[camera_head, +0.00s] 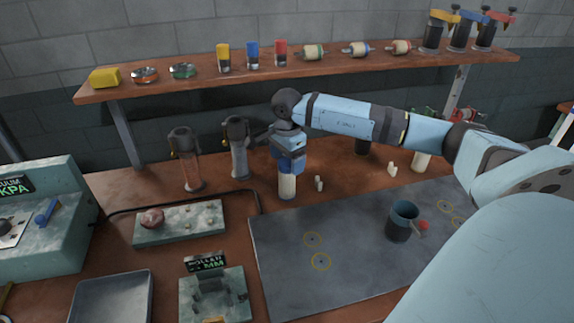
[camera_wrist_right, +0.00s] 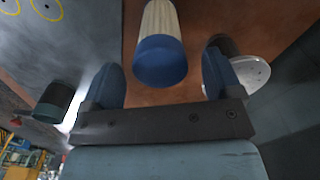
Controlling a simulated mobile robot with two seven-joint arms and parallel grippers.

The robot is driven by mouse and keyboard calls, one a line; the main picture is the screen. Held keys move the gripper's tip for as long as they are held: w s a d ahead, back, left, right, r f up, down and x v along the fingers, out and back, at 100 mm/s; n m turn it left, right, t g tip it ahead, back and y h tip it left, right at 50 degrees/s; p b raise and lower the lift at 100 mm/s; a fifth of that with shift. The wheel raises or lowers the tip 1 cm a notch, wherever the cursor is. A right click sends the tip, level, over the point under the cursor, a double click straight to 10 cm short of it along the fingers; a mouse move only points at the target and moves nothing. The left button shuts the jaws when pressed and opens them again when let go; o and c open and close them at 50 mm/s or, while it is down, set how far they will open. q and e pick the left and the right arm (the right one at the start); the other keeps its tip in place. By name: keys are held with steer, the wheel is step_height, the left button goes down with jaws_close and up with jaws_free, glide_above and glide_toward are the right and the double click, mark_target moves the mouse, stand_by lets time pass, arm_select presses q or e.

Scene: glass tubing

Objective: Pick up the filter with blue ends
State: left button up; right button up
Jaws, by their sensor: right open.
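The filter with blue ends (camera_head: 287,186) stands upright on the bench, its pale body showing below my right gripper (camera_head: 290,163). In the right wrist view the filter (camera_wrist_right: 160,58) shows a ribbed cream body and a blue end cap facing the camera. The right gripper's two blue fingers (camera_wrist_right: 162,70) are open, one on each side of the cap, with gaps visible between fingers and cap. In the head view the gripper hides the top of the filter. My left gripper is not in view.
A grey mat (camera_head: 285,255) with a dark mug (camera_head: 402,222) lies in front. The shelf (camera_head: 200,83) runs behind.

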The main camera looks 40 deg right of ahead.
steer(key=shift+f, duration=0.75)
steer(key=c, duration=1.3)
steer(key=shift+o, duration=0.2)
steer(key=shift+r, duration=0.1)
